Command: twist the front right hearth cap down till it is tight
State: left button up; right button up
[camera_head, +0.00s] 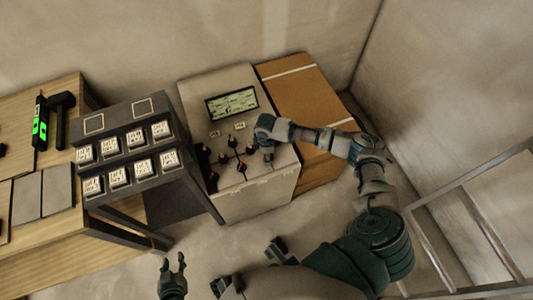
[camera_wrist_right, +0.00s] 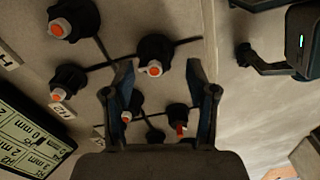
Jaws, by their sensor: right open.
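The front right hearth cap (camera_head: 241,167) is a dark knob with an orange centre on the pale panel. I take it to be the cap (camera_wrist_right: 155,52) between my fingertips in the right wrist view. My right gripper (camera_wrist_right: 158,70) is open, one finger either side of it in the picture; I cannot tell whether they touch it. In the head view my right gripper (camera_head: 268,152) is at the panel's right side. Its fingers are hard to make out there. My left gripper (camera_head: 174,264) is open and empty, low in front of the panel.
Other orange-centred caps (camera_wrist_right: 68,82) stand close by, with dark lines between them. A screen (camera_head: 232,103) is behind the caps. A dark rack of labelled blocks (camera_head: 128,138) stands left, beside a wooden bench (camera_head: 62,232). A brown box (camera_head: 300,90) stands right of the panel.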

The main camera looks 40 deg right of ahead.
jog(key=shift+a, duration=0.1)
jog(key=shift+d+f, duration=0.15)
jog(key=shift+d, duration=0.25)
jog(key=shift+s+d+f, duration=0.1)
jog(key=shift+d+f, duration=0.15)
jog(key=shift+d, duration=0.6)
jog(key=c, duration=0.6)
jog(key=shift+d, duration=0.2)
jog(key=c, duration=0.5)
jog(key=shift+a, duration=0.1)
jog(key=shift+a+r, duration=0.15)
jog(key=shift+a, duration=0.2)
jog(key=shift+w+a+r, duration=0.2)
jog(key=shift+w+a, duration=0.05)
jog(key=shift+a, duration=0.35)
jog(key=shift+d+f, duration=0.1)
jog(key=shift+d, duration=0.3)
pick_arm(q)
jog(key=shift+d+r, duration=0.25)
jog(key=shift+d, duration=0.55)
